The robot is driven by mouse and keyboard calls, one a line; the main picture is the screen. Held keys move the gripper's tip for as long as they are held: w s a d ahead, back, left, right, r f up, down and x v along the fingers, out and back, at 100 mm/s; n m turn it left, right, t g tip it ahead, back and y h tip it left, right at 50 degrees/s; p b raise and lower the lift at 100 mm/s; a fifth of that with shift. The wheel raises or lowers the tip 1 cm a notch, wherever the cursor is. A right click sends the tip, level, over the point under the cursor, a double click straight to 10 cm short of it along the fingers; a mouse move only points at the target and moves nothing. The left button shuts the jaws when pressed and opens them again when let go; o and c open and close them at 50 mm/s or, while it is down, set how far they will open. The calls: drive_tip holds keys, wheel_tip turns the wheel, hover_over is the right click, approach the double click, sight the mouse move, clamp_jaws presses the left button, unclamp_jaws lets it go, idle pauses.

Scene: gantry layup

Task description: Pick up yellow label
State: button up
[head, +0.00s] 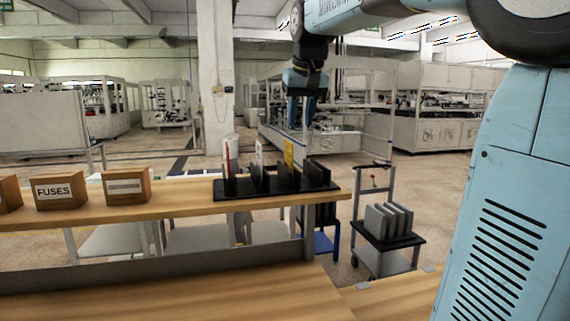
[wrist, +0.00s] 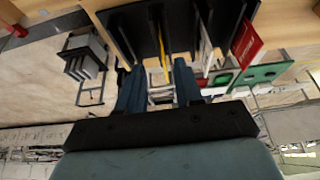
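The yellow label (head: 289,153) is a thin upright card in the black slotted rack (head: 222,194) on the wooden shelf, near the rack's right end. It also shows edge-on in the wrist view (wrist: 163,50). My gripper (head: 301,112) is above and apparently beyond the rack in the head view. In the wrist view my gripper (wrist: 158,70) is open, with two blue fingers spread apart. The yellow label lies ahead, roughly in line with the gap between them. Nothing shows in the gap, and I cannot tell the exact distance.
A white label (wrist: 206,45) and a red label (wrist: 247,43) stand in the same rack, with black dividers between. A FUSES box (head: 54,190) and another brown box (head: 126,186) sit left on the shelf. A cart (head: 388,240) with grey plates stands right.

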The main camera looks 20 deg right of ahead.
approach(288, 147)
drive_tip(key=x, duration=1)
drive_tip(key=shift+w+d, duration=0.1)
drive_tip(key=shift+w, duration=0.15)
drive_tip(key=shift+c, duration=0.3)
clamp_jaws()
